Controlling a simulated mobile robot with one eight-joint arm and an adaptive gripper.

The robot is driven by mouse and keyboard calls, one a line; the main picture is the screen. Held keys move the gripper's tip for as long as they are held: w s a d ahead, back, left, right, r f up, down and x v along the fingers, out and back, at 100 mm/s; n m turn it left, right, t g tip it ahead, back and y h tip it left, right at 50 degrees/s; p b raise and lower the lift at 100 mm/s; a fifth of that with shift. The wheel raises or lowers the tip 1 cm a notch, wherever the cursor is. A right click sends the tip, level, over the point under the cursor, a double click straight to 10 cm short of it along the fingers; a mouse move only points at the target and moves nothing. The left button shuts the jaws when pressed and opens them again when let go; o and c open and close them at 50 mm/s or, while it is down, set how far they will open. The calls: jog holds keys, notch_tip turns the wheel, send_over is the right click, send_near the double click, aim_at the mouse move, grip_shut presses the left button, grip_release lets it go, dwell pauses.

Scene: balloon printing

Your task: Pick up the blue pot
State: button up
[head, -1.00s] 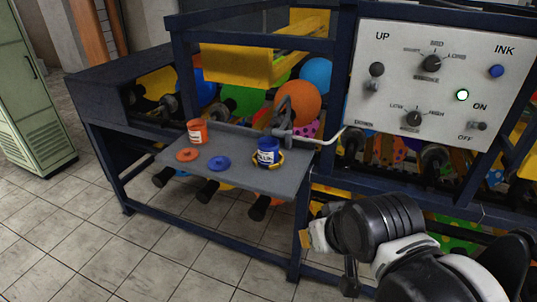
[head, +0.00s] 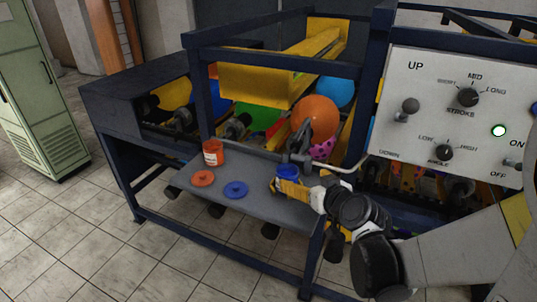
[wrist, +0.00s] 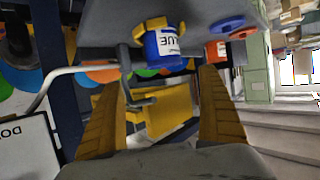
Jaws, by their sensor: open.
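The blue pot (head: 287,170) stands on the grey shelf, partly hidden behind my gripper in the head view. In the wrist view the blue pot (wrist: 160,50) has a white label reading "BLUE" and a yellow piece at its base. My gripper (head: 292,190) is at the shelf's right part, in front of the pot. In the wrist view my gripper (wrist: 160,78) is open and empty, its yellow fingers wide apart. The pot lies ahead of the fingertips, roughly between them; it does not look gripped.
An orange pot (head: 213,153) stands on the grey shelf (head: 255,205), with an orange lid (head: 203,179) and a blue lid (head: 235,190) in front. A grey bent arm (head: 300,140) and a pale pipe are close to the blue pot. A control panel (head: 455,120) is to the right.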

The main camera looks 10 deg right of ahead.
jog(key=b, duration=0.1)
send_near(283, 168)
jog(key=shift+w+d+f, duration=0.25)
jog(key=shift+w+f, duration=0.25)
jog(key=shift+w, duration=0.1)
jog(key=x, duration=0.1)
jog(key=b+x, duration=0.1)
jog(key=x, duration=0.1)
jog(key=b+x, duration=0.1)
jog(key=x, duration=0.1)
jog(key=shift+w+a, duration=0.2)
jog(key=shift+a, duration=0.2)
jog(key=shift+r, duration=0.15)
jog(key=c, duration=1.4)
